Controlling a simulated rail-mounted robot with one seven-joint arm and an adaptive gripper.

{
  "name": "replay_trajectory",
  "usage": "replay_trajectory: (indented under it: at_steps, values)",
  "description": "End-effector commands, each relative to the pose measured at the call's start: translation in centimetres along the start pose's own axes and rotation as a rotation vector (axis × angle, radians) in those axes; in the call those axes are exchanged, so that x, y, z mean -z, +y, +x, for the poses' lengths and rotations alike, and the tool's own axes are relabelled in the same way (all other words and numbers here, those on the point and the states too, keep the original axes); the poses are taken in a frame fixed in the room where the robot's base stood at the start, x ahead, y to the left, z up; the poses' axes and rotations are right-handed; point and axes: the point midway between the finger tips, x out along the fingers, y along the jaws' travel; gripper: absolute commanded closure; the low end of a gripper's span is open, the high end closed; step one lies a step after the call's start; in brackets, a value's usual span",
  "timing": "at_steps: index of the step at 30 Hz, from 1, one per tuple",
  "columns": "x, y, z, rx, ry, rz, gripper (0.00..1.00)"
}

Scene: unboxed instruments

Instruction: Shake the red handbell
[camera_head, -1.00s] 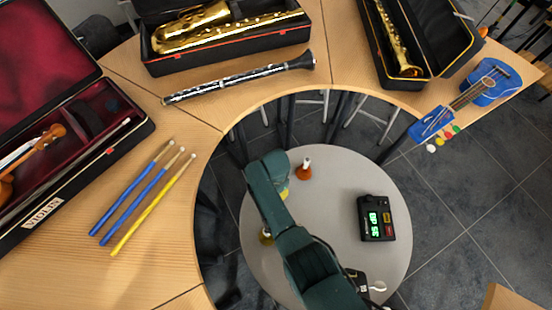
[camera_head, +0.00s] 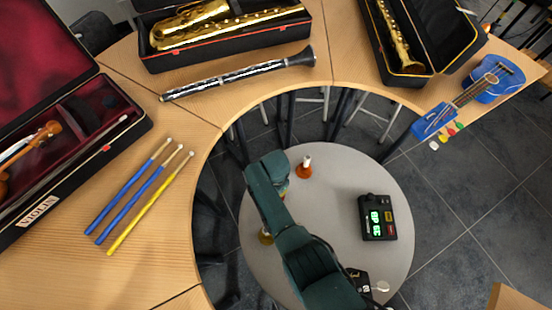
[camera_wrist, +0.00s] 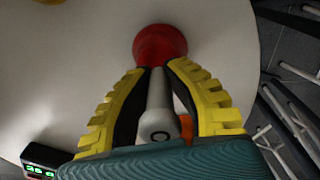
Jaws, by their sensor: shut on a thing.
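My gripper (camera_wrist: 157,75) is shut on the grey handle (camera_wrist: 159,103) of the red handbell (camera_wrist: 160,44) in the wrist view, with a yellow-and-black finger on each side. The red bell end lies beyond the fingertips, over the pale round table. I cannot tell whether it touches the table. In the head view my arm hides the held bell and most of the gripper.
An orange handbell (camera_head: 304,169) with a pale handle stands on the round table (camera_head: 340,180), close to my gripper. A yellow bell (camera_head: 266,237) is left of my arm. A black meter (camera_head: 377,217) with green digits stands at the right. A curved desk holds instruments.

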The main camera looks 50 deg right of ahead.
Motion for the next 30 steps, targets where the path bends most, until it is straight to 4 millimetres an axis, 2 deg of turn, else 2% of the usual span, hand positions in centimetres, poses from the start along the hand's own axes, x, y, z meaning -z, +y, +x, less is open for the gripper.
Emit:
replay_trajectory:
  at_steps: [11,17,20,21,26,30]
  values:
    - [0.0,-0.1,-8.2,0.003,0.001,0.000,1.00]
    - [0.0,0.2,-10.0,0.000,0.000,-0.051,1.00]
    - [0.3,-0.9,-11.7,0.006,0.002,-0.148,1.00]
    - [0.7,-0.5,-13.3,0.004,0.002,-0.175,1.00]
    - [2.4,1.5,-17.3,0.002,0.001,-0.206,1.00]
    - [4.1,3.9,-21.4,0.001,0.000,-0.206,1.00]
